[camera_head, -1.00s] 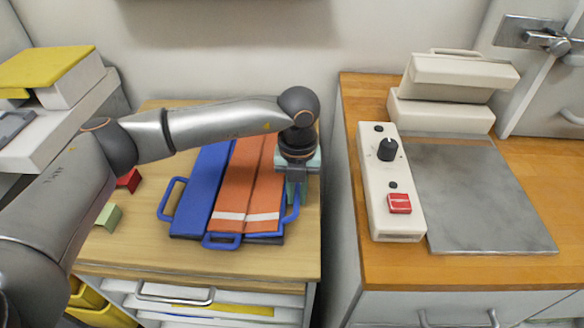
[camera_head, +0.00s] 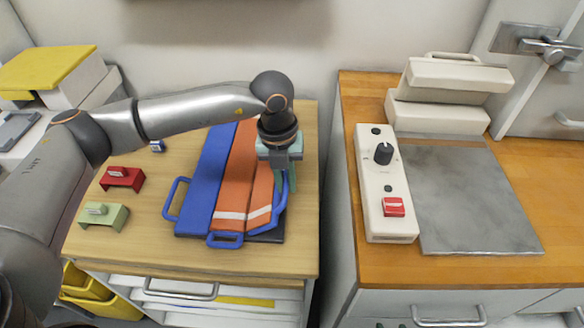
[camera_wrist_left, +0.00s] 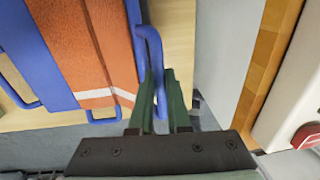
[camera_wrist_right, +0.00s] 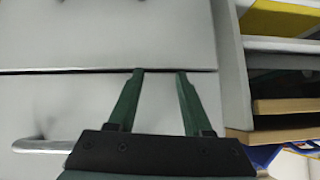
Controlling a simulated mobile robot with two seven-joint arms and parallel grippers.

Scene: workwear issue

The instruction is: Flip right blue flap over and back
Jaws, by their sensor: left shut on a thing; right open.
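The folding board lies on the wooden table, its left blue flap (camera_head: 207,185) flat. An orange garment (camera_head: 240,180) with a pale stripe lies folded over the board's middle and right. The right blue flap, seen mainly as its handle (camera_head: 281,203), is tilted up, with dark base (camera_head: 268,238) showing beneath. My left gripper (camera_head: 287,180) is shut on that handle; the left wrist view shows the handle (camera_wrist_left: 152,50) between its fingers (camera_wrist_left: 160,85). The garment hides most of the flap. My right gripper (camera_wrist_right: 160,73) is open and empty, before pale drawer fronts.
A red block (camera_head: 122,179) and a green block (camera_head: 104,216) stand left of the board. A control box (camera_head: 376,205) and grey plate (camera_head: 465,200) are on the right counter, across a gap. The table's front strip (camera_head: 190,255) is clear.

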